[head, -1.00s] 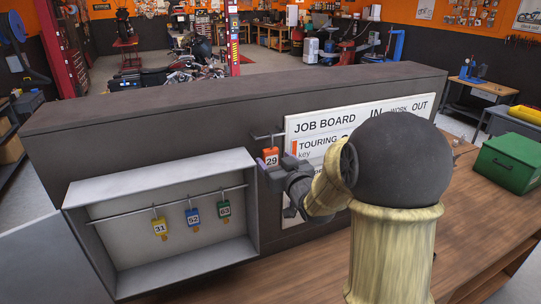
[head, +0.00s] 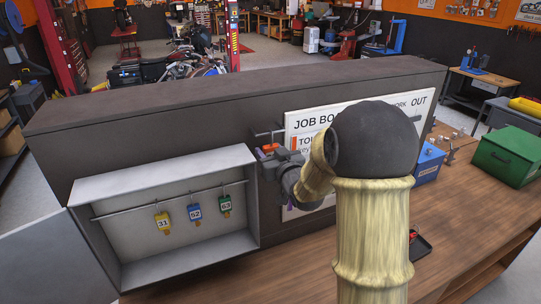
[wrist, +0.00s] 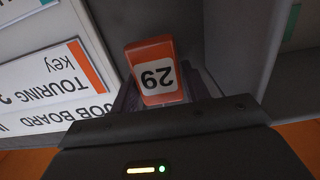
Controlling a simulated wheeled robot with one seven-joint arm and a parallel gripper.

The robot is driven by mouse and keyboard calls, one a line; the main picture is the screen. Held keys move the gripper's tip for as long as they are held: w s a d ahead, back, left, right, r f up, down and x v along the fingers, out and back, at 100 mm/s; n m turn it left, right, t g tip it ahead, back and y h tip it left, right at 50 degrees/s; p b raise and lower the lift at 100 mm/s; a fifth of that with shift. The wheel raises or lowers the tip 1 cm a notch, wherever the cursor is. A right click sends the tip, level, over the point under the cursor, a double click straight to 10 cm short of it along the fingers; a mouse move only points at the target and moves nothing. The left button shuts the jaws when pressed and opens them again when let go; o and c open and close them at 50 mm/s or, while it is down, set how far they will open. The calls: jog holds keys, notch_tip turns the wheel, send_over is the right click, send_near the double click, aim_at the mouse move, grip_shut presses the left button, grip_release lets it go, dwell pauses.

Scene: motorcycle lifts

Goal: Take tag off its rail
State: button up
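The orange tag (wrist: 155,72), with a white label reading 29, shows upside down in the wrist view between my two finger ends. In the head view, only an orange strip of the tag (head: 270,147) shows above my gripper (head: 270,159), just below the short rail (head: 267,134) on the dark panel. My gripper (wrist: 165,92) has one finger on each side of the tag, very close to its edges. Whether the fingers press on it cannot be told. The tag's hanging point is hidden in the wrist view.
An open grey cabinet (head: 78,192) left of my gripper holds a rail with a yellow tag (head: 163,222), a blue tag (head: 195,212) and a green tag (head: 225,206). The job board (head: 303,124) is close on the right. A wooden counter (head: 300,262) lies below.

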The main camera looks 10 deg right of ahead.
jog(key=c, duration=0.5)
jog(key=shift+o, duration=0.2)
jog(key=shift+r, duration=0.15)
jog(key=shift+r+b, duration=0.5)
jog(key=shift+b, duration=0.25)
jog(key=f+b+v, duration=0.1)
jog(key=b+v, duration=0.5)
jog(key=v, duration=1.2)
jog(key=shift+r, duration=0.4)
